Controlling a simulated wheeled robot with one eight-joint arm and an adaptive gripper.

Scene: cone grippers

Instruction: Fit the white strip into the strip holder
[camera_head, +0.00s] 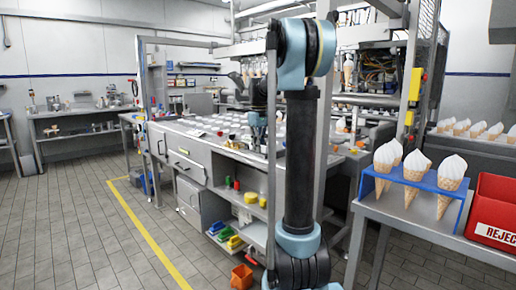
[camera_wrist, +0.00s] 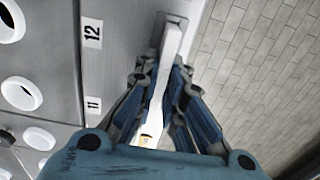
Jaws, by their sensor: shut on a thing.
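The white strip (camera_wrist: 174,42) runs lengthwise between the fingers of my gripper (camera_wrist: 163,72) in the wrist view. My gripper is shut on it. The strip's near part is partly hidden by the fingers. In the head view my gripper (camera_head: 257,128) is small, over the worktop's right part, and the strip cannot be made out.
In the head view, a blue rack (camera_head: 412,183) with cones and a red reject bin (camera_head: 494,212) stand on the right table.

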